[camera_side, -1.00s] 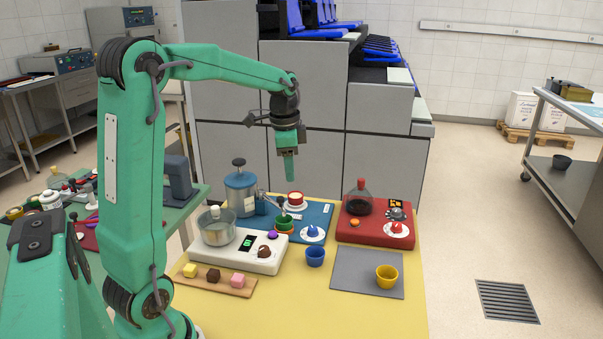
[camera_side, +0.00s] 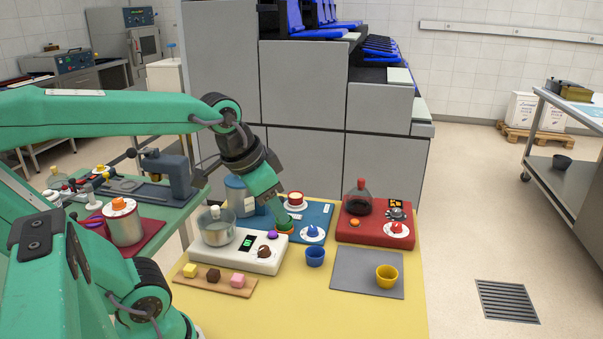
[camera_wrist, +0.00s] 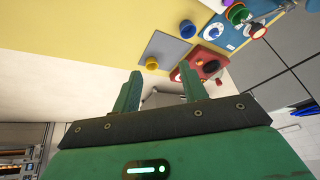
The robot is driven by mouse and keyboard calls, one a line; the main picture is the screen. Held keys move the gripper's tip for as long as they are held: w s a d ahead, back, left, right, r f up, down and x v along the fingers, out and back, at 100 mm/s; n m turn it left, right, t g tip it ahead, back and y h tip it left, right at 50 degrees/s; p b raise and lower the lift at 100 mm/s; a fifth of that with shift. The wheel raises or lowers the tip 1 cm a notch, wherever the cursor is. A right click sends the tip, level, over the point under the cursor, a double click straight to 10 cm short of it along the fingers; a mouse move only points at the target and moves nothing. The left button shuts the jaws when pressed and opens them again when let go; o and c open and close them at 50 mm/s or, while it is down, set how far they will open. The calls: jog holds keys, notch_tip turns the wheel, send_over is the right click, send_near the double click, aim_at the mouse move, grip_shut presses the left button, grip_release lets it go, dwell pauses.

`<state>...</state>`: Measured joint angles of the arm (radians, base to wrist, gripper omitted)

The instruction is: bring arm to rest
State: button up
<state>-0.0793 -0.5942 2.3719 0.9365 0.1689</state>
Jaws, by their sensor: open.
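My gripper (camera_side: 283,219) is green and points down and to the right in the side view, in front of the back part of the yellow table (camera_side: 300,315). In the wrist view the two fingers of my gripper (camera_wrist: 160,90) stand apart with nothing held between them. In the side view the gripper covers most of the green cup and part of the blue board (camera_side: 322,213); I cannot tell how far it is from them.
A green side table (camera_side: 180,208) is left.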

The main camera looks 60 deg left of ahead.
jog(key=shift+s+d+f+n+t, duration=0.15)
jog(key=shift+s+d+f, duration=0.15)
jog(key=shift+s, duration=0.2)
jog(key=shift+s+d+f+n+t, duration=0.1)
jog(key=shift+s+d+f+n, duration=0.1)
jog(key=shift+s+d, duration=0.25)
jog(key=shift+s+d+f+n+t, duration=0.15)
jog(key=shift+s+d+f, duration=0.1)
jog(key=shift+s, duration=0.35)
